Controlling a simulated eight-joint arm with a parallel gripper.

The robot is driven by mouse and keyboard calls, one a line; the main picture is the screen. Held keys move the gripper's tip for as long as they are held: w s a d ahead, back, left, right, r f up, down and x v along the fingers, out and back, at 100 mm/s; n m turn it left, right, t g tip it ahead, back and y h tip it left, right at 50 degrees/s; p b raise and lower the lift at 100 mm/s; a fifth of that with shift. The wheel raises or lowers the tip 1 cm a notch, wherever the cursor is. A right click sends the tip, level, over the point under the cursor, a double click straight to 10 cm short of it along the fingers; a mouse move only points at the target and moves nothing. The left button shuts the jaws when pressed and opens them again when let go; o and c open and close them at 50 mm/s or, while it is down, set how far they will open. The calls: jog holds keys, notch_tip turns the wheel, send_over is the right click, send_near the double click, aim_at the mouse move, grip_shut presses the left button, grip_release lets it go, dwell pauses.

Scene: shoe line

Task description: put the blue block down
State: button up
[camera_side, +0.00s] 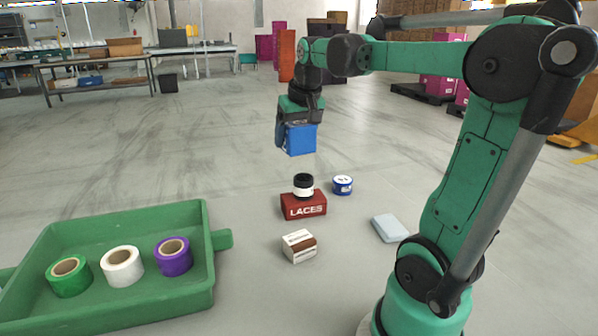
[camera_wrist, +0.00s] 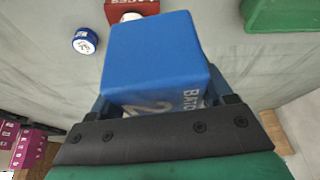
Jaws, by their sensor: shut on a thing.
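A blue block (camera_side: 300,139) is held in my gripper (camera_side: 297,124), well above the floor in the side view. My gripper is shut on it from above, one jaw on each side. In the wrist view the blue block (camera_wrist: 155,52) fills the middle, with white lettering on its near face partly hidden by my gripper (camera_wrist: 160,100). Nothing touches the block from below.
Below stand a red LACES box (camera_side: 304,206) with a black-lidded jar (camera_side: 303,185) on it, a blue tin (camera_side: 342,185), a brown-and-white box (camera_side: 299,246) and a pale blue slab (camera_side: 390,228). A green tray (camera_side: 120,312) holds three tape rolls at left.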

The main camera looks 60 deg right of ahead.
jog(key=s+d+m+g+h, duration=0.15)
jog(key=s+m+g, duration=0.25)
jog(key=s+m, duration=0.5)
jog(key=m+g, duration=0.3)
jog(key=m, duration=0.7)
send_over(363, 244)
jog(key=w, duration=0.1)
jog(key=shift+y, duration=0.55)
jog(key=f, duration=1.3)
jog(key=a+f, duration=0.1)
jog(key=f, duration=0.6)
jog(key=shift+f, duration=0.15)
jog(key=o, duration=1.3)
jog(key=v, duration=1.2)
jog(key=w+a+r+n+t+y, duration=0.1)
jog(key=w+a+n+t, duration=0.3)
jog(key=a+n, duration=0.5)
jog(key=w+a+r+n+t+y, duration=0.1)
jog(key=w+a+n+t, duration=0.4)
jog(key=a+n, duration=0.5)
jog(key=n+t+y, duration=0.1)
jog(key=n, duration=0.6)
jog(key=shift+n+t, duration=0.3)
